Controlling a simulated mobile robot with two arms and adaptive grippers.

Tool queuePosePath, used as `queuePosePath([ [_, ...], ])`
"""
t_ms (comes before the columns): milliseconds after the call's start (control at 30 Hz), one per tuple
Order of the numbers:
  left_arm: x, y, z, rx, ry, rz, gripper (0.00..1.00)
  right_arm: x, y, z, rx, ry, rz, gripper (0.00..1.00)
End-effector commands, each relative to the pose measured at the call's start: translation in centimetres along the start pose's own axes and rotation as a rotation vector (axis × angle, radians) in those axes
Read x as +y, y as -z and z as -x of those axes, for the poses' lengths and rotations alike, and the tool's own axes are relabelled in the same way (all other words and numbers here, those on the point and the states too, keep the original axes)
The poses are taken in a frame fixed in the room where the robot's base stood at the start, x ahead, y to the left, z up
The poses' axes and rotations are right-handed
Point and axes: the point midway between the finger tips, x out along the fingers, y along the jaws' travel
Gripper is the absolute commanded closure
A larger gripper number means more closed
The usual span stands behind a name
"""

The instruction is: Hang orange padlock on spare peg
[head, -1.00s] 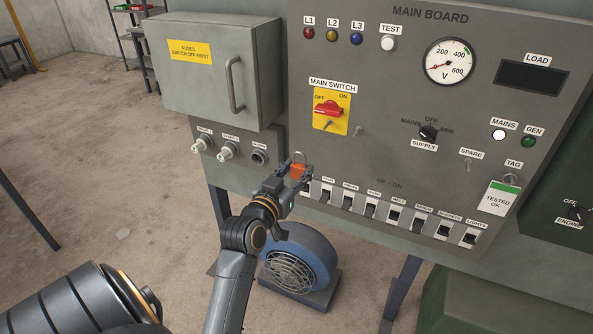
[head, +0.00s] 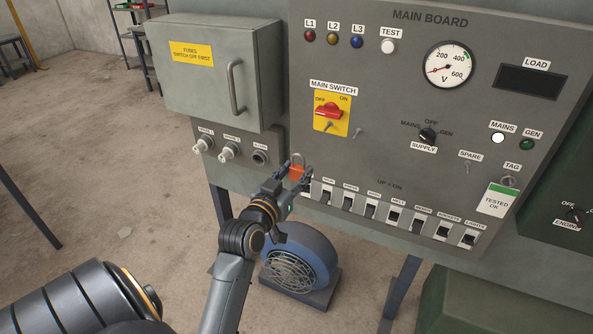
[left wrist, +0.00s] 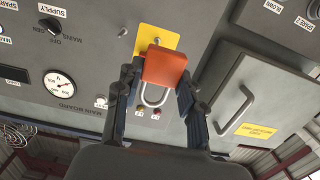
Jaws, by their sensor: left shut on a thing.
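The orange padlock (head: 297,172) is held between the fingers of my left gripper (head: 299,174), in front of the lower left of the main board. In the left wrist view the padlock (left wrist: 165,68) sits between the two fingers (left wrist: 160,88), its steel shackle looped beyond the orange body. The spare peg (head: 467,168) sticks out below the SPARE label at the right of the board, well to the right of the gripper. My right gripper is in neither view.
The main switch (head: 331,112) with its red handle is above the gripper. A row of breaker switches (head: 395,215) runs right from beside it. A tag (head: 497,200) hangs right of the spare peg. The fuse box (head: 215,75) and its handle are at left.

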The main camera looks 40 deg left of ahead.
Motion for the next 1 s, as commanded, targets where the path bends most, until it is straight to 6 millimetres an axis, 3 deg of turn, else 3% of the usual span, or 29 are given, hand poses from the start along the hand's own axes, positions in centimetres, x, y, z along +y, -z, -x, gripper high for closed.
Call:
queuePosePath([
  [1000,0.0,-0.1,3.1,0.001,0.0,0.0,0.97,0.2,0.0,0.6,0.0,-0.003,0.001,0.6],
])
